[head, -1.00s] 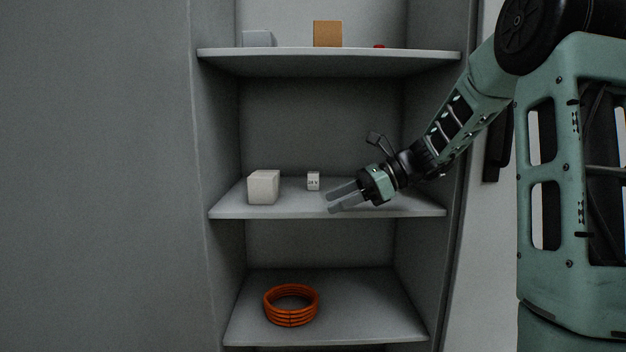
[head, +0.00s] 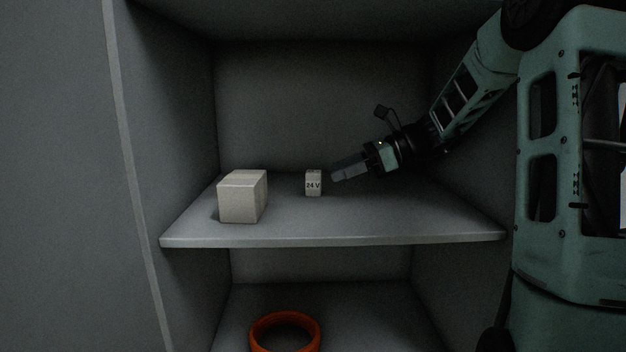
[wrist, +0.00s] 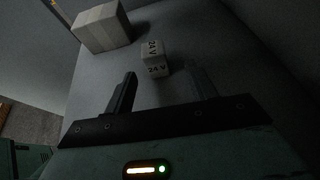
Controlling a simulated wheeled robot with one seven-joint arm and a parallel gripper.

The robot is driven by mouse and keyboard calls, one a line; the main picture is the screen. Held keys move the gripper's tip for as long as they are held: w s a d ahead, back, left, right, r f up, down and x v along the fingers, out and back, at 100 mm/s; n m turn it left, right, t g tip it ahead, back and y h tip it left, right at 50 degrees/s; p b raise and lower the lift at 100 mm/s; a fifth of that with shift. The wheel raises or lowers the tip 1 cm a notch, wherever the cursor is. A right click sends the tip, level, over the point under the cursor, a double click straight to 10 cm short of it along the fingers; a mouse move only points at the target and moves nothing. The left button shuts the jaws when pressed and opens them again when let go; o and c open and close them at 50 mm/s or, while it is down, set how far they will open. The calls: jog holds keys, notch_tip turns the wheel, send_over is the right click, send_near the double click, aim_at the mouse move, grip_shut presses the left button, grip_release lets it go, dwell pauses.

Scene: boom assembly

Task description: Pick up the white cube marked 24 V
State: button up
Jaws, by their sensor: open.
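The small white cube marked 24 V (head: 313,184) stands upright on the middle shelf. It also shows in the wrist view (wrist: 155,60), with the 24 V mark on two faces. My gripper (head: 334,175) is just to the right of the cube in the head view, apart from it. In the wrist view my gripper (wrist: 162,82) is open and empty, and the cube lies just beyond the fingertips, roughly between their lines. The right finger is dark and hard to make out.
A larger pale box (head: 240,198) stands on the same shelf (head: 340,225), left of the cube with a gap between. The cabinet's side walls close in the shelf. An orange ring (head: 285,330) lies on the shelf below. The shelf front is clear.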

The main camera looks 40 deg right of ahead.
aim_at(314, 179)
jog(key=x, duration=0.2)
jog(key=b+x, duration=0.1)
jog(key=x, duration=0.1)
jog(key=b+x, duration=0.1)
jog(key=x, duration=0.2)
jog(key=shift+s+a+r, duration=0.15)
jog(key=shift+s+a, duration=0.05)
jog(key=shift+a, duration=0.15)
jog(key=shift+c, duration=0.3)
jog(key=c, duration=1)
